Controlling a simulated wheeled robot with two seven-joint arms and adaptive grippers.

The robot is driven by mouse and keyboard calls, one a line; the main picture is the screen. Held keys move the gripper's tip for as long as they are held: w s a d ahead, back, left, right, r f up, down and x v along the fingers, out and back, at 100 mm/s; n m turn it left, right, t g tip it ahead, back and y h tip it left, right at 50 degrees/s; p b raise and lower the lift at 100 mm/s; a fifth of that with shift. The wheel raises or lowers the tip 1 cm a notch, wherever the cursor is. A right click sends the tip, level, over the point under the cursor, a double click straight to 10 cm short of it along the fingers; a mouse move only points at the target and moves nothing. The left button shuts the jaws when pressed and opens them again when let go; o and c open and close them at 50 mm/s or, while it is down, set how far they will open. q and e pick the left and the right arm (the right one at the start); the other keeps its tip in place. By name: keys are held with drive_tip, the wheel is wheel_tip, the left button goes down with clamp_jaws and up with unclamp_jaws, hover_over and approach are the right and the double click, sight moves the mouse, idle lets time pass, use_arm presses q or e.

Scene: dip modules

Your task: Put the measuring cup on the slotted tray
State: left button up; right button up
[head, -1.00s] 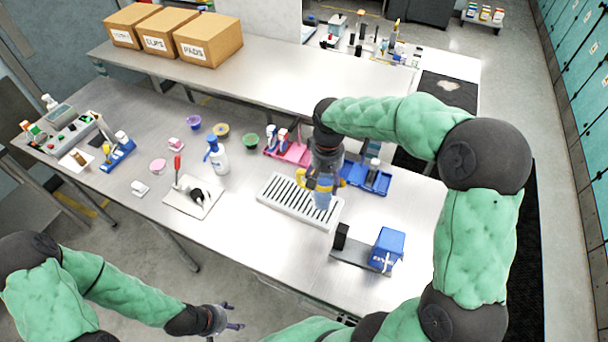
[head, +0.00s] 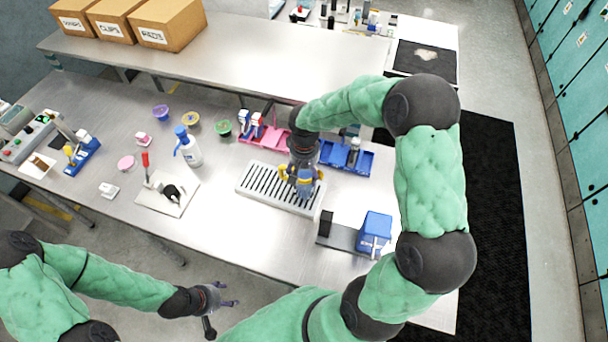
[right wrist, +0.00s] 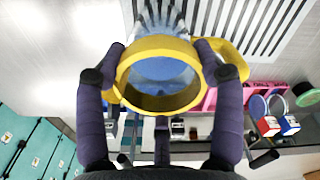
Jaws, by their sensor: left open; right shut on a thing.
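The measuring cup is blue and see-through with a yellow rim. In the right wrist view its yellow rim (right wrist: 124,80) sits between the fingers of my right gripper (right wrist: 161,72), which is shut on it. In the head view the measuring cup (head: 306,187) hangs below my right gripper (head: 303,172), over the right part of the slotted tray (head: 262,204). Whether the cup touches the tray cannot be told. The slotted tray is white with dark slots and also shows in the right wrist view (right wrist: 225,15). My left gripper (head: 228,297) is open and empty, off the table's front edge.
A blue box on a grey plate (head: 345,238) stands right of the tray. A blue bin (head: 355,163) and a pink bin (head: 262,139) lie behind it. Bare table shows in front of the tray.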

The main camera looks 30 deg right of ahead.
drive_tip(key=shift+f, duration=0.9)
drive_tip(key=shift+f, duration=0.1)
drive_tip(key=shift+f, duration=0.15)
drive_tip(key=o, duration=1.6)
drive_tip(key=shift+o, duration=0.2)
drive_tip(key=shift+r, duration=0.2)
wheel_tip(320, 180, up, 12)
drive_tip(key=shift+r, duration=0.1)
